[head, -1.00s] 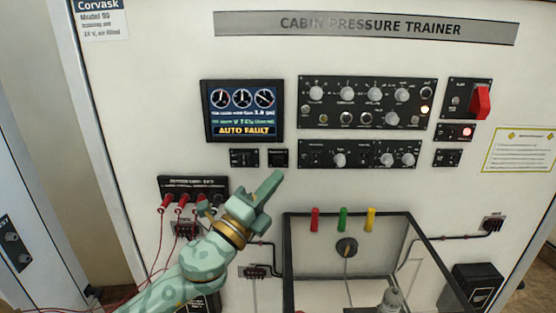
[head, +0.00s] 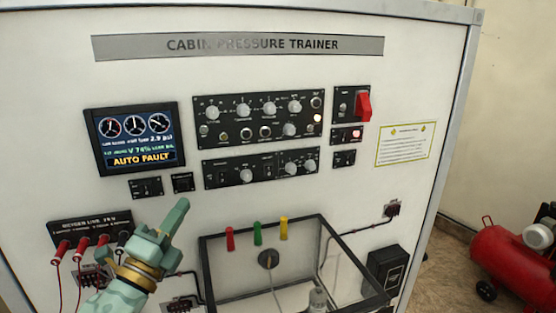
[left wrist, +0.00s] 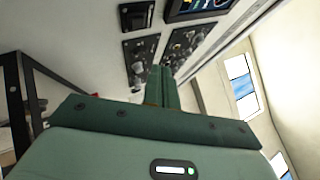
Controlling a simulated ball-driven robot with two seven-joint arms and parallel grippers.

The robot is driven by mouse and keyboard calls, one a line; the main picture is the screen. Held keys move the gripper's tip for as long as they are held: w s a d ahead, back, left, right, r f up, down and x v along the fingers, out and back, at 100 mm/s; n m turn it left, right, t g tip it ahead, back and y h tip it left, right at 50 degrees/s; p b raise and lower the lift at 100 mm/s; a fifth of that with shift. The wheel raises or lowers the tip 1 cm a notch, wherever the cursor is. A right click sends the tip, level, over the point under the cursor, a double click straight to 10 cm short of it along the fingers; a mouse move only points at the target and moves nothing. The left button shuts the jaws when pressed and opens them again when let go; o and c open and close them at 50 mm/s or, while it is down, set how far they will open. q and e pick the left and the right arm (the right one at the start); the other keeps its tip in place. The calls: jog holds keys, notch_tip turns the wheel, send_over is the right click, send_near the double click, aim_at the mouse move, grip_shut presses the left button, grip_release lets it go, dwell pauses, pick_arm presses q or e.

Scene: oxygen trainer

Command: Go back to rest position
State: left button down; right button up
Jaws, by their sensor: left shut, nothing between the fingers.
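My left gripper (head: 178,216) is shut and empty. In the head view it points up and to the right, in front of the lower left of the white trainer panel (head: 420,100). It is just below the small switch modules (head: 182,183) under the display (head: 134,137), which reads AUTO FAULT. I cannot tell if it touches the panel. In the left wrist view the shut fingers (left wrist: 162,88) point toward the dark control modules (left wrist: 141,60). My right gripper is not in view.
An open clear-walled box with a dark frame (head: 203,262) juts from the panel's lower middle. Red plugs with cables (head: 62,249) sit at the left. A red switch (head: 363,106) is at the upper right. A red compressor (head: 500,255) stands on the floor at the right.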

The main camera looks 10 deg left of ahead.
pick_arm(q)
jog(key=s+a+f+n+g+y, duration=0.3)
jog(key=f+n+g+y, duration=0.1)
jog(key=f+n+y, duration=0.45)
jog(key=s+d+f+n+g, duration=0.2)
jog(key=s+f+n+g, duration=0.6)
jog(key=s+f+g, duration=0.65)
jog(key=s+d+f+h+b, duration=0.15)
jog(key=f+b, duration=0.25)
jog(key=f, duration=1.1)
jog(key=s+d+f+h+b, duration=0.15)
jog(key=f+b, duration=0.25)
jog(key=f, duration=1.1)
jog(key=s+d+f+h+b, duration=0.1)
jog(key=s+d+f+b, duration=0.3)
jog(key=f, duration=1.1)
jog(key=s+a+f+n+g+h+b, duration=0.1)
jog(key=s+f+b, duration=0.8)
jog(key=s+f, duration=0.9)
notch_tip(320, 180, down, 5)
jog(key=shift+a+f+n+g+b, duration=0.2)
jog(key=shift+a+n+g+b, duration=0.2)
jog(key=shift+a+n+g, duration=0.55)
jog(key=shift+d+g, duration=0.15)
jog(key=shift+g, duration=0.15)
